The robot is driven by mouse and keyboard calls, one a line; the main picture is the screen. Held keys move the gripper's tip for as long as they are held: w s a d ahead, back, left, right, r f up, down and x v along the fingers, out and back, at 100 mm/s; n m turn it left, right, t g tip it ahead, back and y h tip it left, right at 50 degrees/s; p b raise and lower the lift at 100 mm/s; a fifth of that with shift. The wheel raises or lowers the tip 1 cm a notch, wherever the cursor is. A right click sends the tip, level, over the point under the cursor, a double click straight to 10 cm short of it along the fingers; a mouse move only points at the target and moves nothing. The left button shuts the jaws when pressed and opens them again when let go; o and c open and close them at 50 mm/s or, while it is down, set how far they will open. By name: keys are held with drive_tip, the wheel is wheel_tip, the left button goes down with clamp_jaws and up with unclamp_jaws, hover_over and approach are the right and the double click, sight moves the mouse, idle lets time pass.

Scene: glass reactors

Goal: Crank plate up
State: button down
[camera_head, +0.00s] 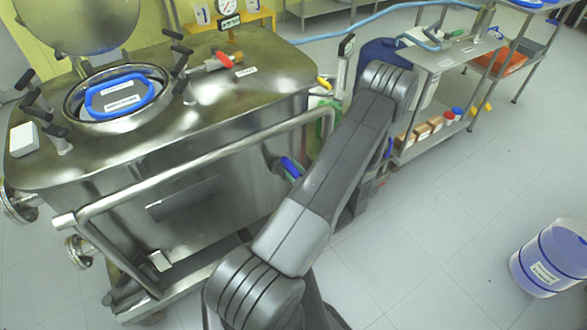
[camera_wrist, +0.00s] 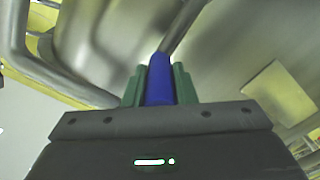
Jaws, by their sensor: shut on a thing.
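My gripper (camera_wrist: 160,88) has green fingers and is shut on a blue handle (camera_wrist: 160,80) in the wrist view. A metal rod runs up from the handle toward the steel vessel. In the head view the blue handle (camera_head: 291,167) shows beside the right end of the steel vessel (camera_head: 240,165), partly behind my arm. My gripper is mostly hidden there. A plate with a blue handle (camera_head: 120,96) sits in the vessel's round opening, under the raised lid (camera_head: 75,22). I cannot tell whether this plate is the one the crank moves.
Pipe railing (camera_head: 190,165) runs along the vessel's front and right side, close to my arm. A steel shelf cart (camera_head: 440,60) stands behind to the right. A blue and white drum (camera_head: 549,260) stands at the far right. The floor between is clear.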

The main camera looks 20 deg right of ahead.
drive_tip(key=shift+d, duration=0.15)
idle(0.3)
drive_tip(key=c, duration=1.2)
unclamp_jaws()
drive_tip(key=shift+s, duration=0.1)
drive_tip(key=v, duration=1.3)
drive_tip(key=shift+s+d, duration=0.15)
drive_tip(key=shift+s, duration=0.15)
drive_tip(key=x, duration=1.4)
drive_tip(key=shift+s, duration=0.1)
